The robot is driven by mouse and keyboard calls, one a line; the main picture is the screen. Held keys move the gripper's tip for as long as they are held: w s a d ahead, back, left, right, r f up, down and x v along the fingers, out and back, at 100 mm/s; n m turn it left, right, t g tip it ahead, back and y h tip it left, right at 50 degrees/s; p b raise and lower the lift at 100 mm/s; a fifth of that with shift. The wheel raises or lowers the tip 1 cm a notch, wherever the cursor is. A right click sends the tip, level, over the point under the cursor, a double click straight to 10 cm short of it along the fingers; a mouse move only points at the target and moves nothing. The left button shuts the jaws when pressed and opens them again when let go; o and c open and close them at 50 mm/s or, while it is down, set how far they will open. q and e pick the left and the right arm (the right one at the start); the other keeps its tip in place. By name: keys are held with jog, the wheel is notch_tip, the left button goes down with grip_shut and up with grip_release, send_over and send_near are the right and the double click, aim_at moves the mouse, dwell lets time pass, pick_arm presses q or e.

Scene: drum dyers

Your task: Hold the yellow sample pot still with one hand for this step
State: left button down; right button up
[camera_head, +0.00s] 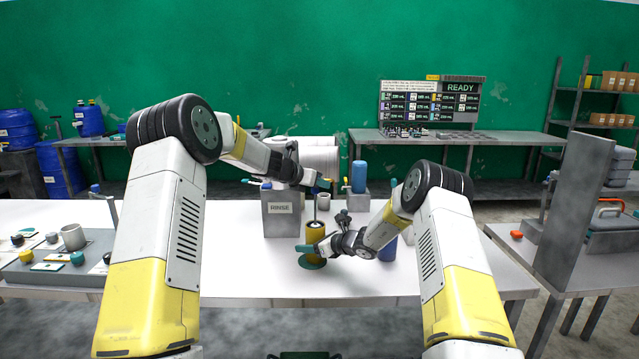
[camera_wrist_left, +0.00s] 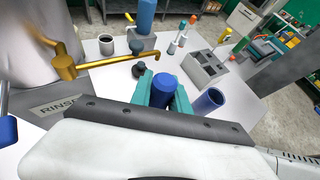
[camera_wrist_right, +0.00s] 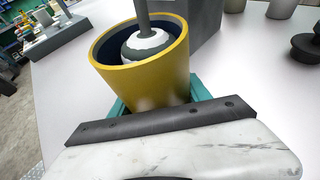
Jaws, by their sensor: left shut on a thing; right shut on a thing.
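The yellow sample pot (camera_head: 315,231) stands upright near the front of the white table. My right gripper (camera_head: 312,248) is shut on it from the right, low on its side. The pot (camera_wrist_right: 160,75) fills the upper middle of the right wrist view, dark blue inside, with a grey rod (camera_wrist_right: 143,14) and a white-banded end standing in it. My left gripper (camera_head: 322,184) is above the pot, shut on the rod's top, which shows as a dark blue handle (camera_wrist_left: 163,89) in the left wrist view. The pot's base is hidden in the right wrist view.
The grey RINSE tank (camera_head: 281,217) stands just left, with a brass tap (camera_wrist_left: 70,64) reaching over. A blue pot (camera_wrist_left: 208,101) stands close on the right. Behind are a grey cup (camera_head: 324,202), a black knobbed object (camera_head: 343,217) and a blue bottle (camera_head: 359,177).

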pick_arm(q)
jog(key=shift+f, duration=2)
jog(key=shift+r, duration=2.7)
notch_tip(320, 180, down, 6)
jog(key=shift+r, duration=0.25)
jog(key=c, duration=2)
grip_release()
grip_shut()
